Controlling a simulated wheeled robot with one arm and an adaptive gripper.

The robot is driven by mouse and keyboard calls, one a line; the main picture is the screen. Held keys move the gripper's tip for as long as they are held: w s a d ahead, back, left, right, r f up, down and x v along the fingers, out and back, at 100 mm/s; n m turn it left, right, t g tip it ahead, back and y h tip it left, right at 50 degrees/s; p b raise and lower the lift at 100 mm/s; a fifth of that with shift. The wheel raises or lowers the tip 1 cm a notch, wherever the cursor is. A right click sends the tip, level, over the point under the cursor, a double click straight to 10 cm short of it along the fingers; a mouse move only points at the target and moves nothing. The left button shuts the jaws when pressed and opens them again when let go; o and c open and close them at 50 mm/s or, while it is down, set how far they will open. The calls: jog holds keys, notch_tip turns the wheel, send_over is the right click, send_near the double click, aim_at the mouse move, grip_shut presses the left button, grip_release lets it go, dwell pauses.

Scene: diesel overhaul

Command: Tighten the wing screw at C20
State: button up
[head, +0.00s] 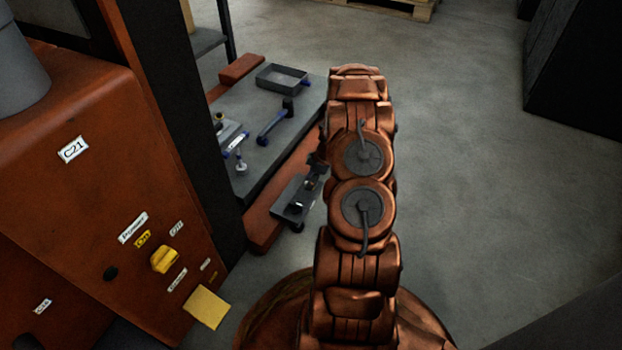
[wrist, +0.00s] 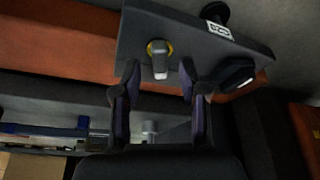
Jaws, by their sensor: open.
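A dark plate (wrist: 195,40) on the orange beam carries a small grey wing-like handle (wrist: 160,66) in a yellow ring, which looks like the wing screw. A white label (wrist: 218,30) sits on the plate; its text is too small to read surely. My gripper (wrist: 160,80) is open and empty. Its two fingers point at the plate, one on each side of the handle in the picture; I cannot tell how much gap is left. In the head view the plate (head: 284,208) lies left of my arm, and my gripper is mostly hidden by it.
A black knob (wrist: 237,73) stands on the plate right of the fingers. Behind is a grey bench (head: 255,112) with a tray (head: 282,78) and blue-handled tools (head: 273,125). An orange cabinet (head: 75,200) labelled C21 stands left. The floor right of my arm is clear.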

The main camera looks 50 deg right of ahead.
jog(key=shift+f+b, duration=0.3)
jog(key=shift+f, duration=0.35)
jog(key=shift+c, duration=0.2)
grip_shut()
jog(key=shift+a+m, duration=0.15)
jog(key=shift+m, duration=0.65)
jog(key=m+h, duration=0.1)
jog(key=m, duration=0.2)
jog(key=shift+t+h, duration=0.3)
jog(key=shift+m, duration=0.4)
